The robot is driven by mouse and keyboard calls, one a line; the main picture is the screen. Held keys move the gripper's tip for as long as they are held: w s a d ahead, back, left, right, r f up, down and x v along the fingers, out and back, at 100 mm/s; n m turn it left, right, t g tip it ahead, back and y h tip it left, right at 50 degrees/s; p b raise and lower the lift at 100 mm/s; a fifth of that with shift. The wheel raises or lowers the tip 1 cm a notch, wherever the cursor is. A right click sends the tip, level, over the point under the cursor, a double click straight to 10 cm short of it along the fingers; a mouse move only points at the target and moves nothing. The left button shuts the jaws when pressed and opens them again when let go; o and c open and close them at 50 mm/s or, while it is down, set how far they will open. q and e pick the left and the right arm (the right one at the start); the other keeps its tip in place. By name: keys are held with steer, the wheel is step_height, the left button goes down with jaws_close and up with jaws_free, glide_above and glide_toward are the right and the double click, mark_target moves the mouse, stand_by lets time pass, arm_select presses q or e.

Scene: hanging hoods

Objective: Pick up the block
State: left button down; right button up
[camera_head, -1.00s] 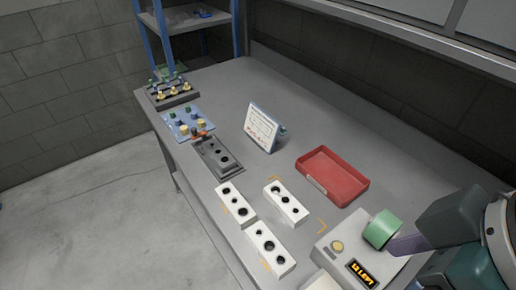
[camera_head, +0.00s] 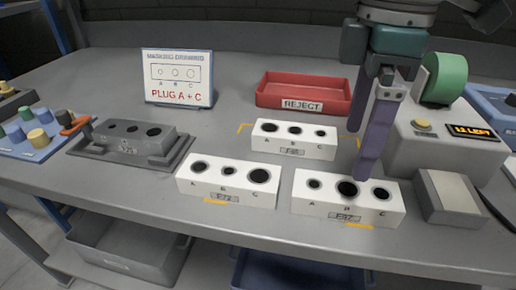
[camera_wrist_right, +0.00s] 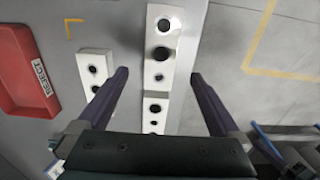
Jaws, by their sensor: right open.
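Three white blocks with holes marked A, B and C lie on the bench: a front right block (camera_head: 325,207), a front left block (camera_head: 215,187) and a rear block (camera_head: 268,140). My right gripper (camera_head: 362,152) is open and empty, pointing down over the front right block. In the right wrist view my fingers (camera_wrist_right: 158,75) appear on either side of the front right block (camera_wrist_right: 151,64), near its A end. The front left block (camera_wrist_right: 148,104) and rear block (camera_wrist_right: 84,56) also show there. Contact with any block cannot be told. My left gripper is out of view.
A red reject tray (camera_head: 305,108) stands behind the blocks. A grey fixture (camera_head: 85,155) and a blue plug board (camera_head: 15,160) are at left. A grey dispenser with a green roll (camera_head: 408,150) stands close right of my gripper.

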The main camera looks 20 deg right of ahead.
mark_target(346, 190)
steer(key=f, duration=0.4)
steer(key=shift+d+f+b, duration=0.2)
steer(key=shift+d+b, duration=0.05)
steer(key=shift+b, duration=0.1)
step_height(346, 190, down, 6)
steer(key=shift+s+a+r+b, duration=0.15)
steer(key=shift+r+b, duration=0.1)
steer(key=shift+b, duration=0.35)
steer(key=c, duration=0.4)
jaws_close()
steer(key=shift+r, duration=0.1)
